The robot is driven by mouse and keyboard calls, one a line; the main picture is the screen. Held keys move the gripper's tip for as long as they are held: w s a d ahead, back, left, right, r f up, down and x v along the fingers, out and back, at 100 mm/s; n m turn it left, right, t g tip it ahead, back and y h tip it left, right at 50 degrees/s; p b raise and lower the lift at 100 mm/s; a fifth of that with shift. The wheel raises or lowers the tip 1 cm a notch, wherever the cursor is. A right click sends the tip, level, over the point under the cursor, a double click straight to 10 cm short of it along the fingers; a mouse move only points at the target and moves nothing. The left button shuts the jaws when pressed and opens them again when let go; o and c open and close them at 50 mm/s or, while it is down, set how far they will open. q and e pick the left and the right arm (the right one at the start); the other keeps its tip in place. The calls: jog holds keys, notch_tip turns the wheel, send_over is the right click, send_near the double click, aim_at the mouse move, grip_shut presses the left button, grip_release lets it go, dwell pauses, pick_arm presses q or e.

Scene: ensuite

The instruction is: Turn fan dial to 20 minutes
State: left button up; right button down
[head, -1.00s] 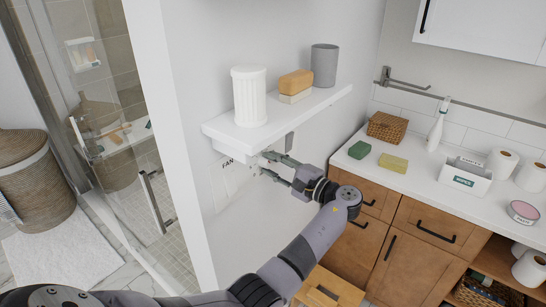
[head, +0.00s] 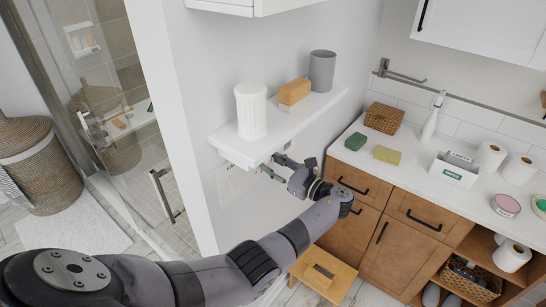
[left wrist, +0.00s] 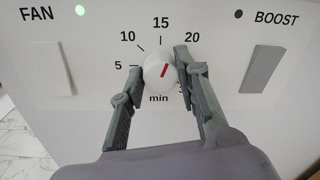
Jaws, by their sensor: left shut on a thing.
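In the head view my left gripper (head: 270,166) is against the wall just under the shelf; the dial is hard to make out there. My right gripper is not in view.
A shelf (head: 225,145) above the gripper carries a white ribbed container (head: 251,112), a soap-like block (head: 294,92) and a grey cup (head: 322,70). The panel also has a FAN switch (left wrist: 40,47) and a BOOST switch (left wrist: 262,68). Wooden cabinets (head: 405,250) stand at right.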

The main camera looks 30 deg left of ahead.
pick_arm(q)
jog(key=m+p, duration=0.1)
jog(key=m, duration=0.1)
jog(key=shift+r+m, duration=0.1)
jog(key=shift+m, duration=0.2)
jog(key=shift+m+p, duration=0.35)
jog(key=shift+m, duration=0.75)
jog(key=shift+f, duration=0.25)
jog(key=o, duration=1.2)
jog(key=shift+r, duration=0.1)
jog(key=shift+c, duration=0.2)
jog(key=s+d, duration=0.1)
jog(key=d, duration=1.1)
jog(key=shift+s, duration=0.2)
